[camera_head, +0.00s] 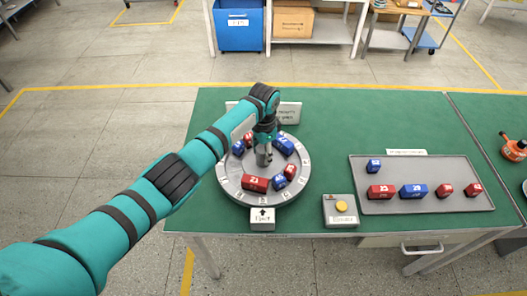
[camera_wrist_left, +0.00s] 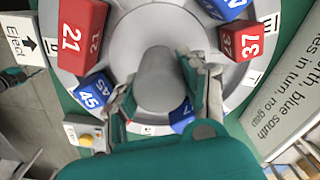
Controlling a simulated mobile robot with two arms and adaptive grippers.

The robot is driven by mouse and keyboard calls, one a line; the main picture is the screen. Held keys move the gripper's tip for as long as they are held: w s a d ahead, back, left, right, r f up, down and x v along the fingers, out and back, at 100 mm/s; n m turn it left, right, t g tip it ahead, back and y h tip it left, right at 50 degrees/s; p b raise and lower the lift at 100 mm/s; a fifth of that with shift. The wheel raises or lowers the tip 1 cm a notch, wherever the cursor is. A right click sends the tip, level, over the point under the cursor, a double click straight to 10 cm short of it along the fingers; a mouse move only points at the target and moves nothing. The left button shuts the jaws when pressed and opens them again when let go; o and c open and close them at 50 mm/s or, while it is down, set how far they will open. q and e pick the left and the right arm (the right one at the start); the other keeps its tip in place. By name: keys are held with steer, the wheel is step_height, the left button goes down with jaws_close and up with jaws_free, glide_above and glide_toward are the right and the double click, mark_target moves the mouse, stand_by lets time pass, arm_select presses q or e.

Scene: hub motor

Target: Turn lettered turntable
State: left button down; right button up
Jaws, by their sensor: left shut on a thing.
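The round grey turntable (camera_head: 231,178) stands on the green table, with small lettered labels around its rim. Red and blue numbered blocks lie on it, among them a red block (camera_head: 255,184), a small blue block (camera_head: 279,182) and a blue block (camera_head: 284,145). My left gripper (camera_head: 263,155) reaches down over the turntable's middle. In the left wrist view my left gripper (camera_wrist_left: 160,88) is shut on the grey central knob (camera_wrist_left: 158,75), a finger on each side. A red block marked 21 (camera_wrist_left: 80,35) and a red block marked 37 (camera_wrist_left: 240,40) show around it.
An arrow sign (camera_head: 262,218) stands at the turntable's front edge. A box with a yellow button (camera_head: 341,207) is to its right. A grey tray (camera_head: 430,170) holds several red and blue blocks. A white sign (camera_head: 290,112) stands behind the turntable.

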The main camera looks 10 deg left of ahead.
arm_select(q)
steer(key=c, duration=0.7)
jaws_free()
step_height(320, 180, up, 12)
steer(key=shift+r, duration=0.1)
